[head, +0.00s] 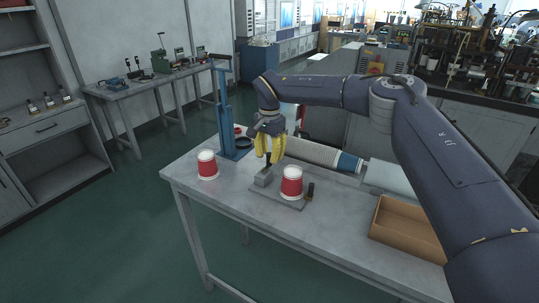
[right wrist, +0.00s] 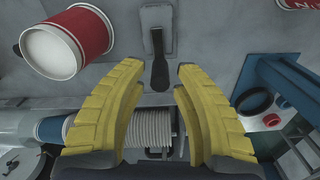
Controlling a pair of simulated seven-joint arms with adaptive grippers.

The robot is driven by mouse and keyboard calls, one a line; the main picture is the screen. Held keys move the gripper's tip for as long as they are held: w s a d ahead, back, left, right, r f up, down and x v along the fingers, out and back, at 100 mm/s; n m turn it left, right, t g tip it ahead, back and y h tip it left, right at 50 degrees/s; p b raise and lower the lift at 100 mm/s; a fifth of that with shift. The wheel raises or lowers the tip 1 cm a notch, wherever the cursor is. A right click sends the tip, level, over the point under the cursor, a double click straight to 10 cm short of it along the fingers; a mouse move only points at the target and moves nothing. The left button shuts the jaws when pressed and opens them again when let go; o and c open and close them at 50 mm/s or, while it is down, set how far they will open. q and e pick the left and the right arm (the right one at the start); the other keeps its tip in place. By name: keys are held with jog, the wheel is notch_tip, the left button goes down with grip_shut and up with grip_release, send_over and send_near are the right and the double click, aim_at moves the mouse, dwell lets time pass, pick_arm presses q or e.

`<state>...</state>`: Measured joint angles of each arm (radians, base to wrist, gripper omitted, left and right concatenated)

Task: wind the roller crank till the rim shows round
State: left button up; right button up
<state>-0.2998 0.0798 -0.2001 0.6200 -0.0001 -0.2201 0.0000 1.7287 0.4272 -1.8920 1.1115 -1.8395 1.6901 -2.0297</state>
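A red cup (head: 291,183) with white bands stands on a grey base plate (head: 262,191) on the table. In the right wrist view the cup (right wrist: 88,28) shows a round white end. Beside it is a grey block (head: 263,179) with a black crank handle (head: 268,159); the handle (right wrist: 159,70) also shows in the right wrist view. My right gripper (head: 268,150) has yellow fingers, spread apart, with the handle between their tips (right wrist: 159,68) in the picture. I cannot tell whether they touch it. My left gripper is not in view.
Another red-and-white cup (head: 207,166) stands at the table's left, near a blue press (head: 228,120). A long white roll (head: 315,152) lies behind. A small dark piece (head: 310,191) sits beside the cup. A brown tray (head: 407,228) is at right. The front table edge is clear.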

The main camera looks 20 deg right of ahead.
grip_shut()
